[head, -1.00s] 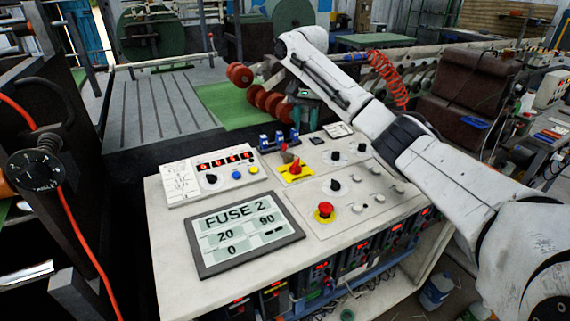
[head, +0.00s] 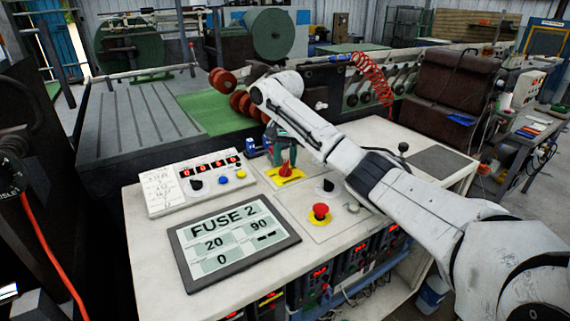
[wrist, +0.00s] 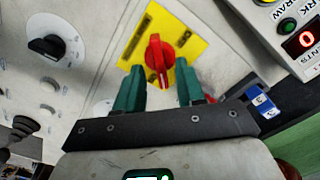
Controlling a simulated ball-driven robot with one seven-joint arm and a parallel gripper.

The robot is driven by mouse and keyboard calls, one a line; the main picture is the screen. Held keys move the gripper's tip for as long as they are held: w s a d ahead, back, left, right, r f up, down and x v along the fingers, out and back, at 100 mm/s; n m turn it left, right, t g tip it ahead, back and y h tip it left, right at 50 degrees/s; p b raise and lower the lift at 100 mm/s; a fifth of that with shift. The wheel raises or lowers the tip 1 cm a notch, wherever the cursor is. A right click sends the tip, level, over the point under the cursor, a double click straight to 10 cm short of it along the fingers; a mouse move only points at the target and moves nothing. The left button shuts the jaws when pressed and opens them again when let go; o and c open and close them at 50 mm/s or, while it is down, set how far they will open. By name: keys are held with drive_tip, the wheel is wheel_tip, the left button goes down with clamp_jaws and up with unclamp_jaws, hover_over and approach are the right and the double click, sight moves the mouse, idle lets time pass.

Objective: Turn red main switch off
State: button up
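The red main switch (head: 286,169) is a red rotary knob on a yellow plate (head: 272,181), set in the white top of the control console. In the wrist view the red switch (wrist: 158,60) stands on its yellow plate (wrist: 186,78), just beyond my fingertips. My gripper (wrist: 157,80) has two green fingers spread apart, one on each side of the knob's lower end in that picture. Nothing is held between them. In the head view my gripper (head: 285,150) hangs over the plate, close behind the knob, and the arm partly hides it.
A red emergency button (head: 319,213) and a black knob (head: 325,186) are close by on the console. A display reading FUSE 2 (head: 232,240) lies in front. A numbered panel (head: 190,184) is left of the switch. Blue connectors (wrist: 262,102) sit right of my gripper in the wrist view.

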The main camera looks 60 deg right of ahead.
drive_tip(key=shift+f, duration=1)
clamp_jaws()
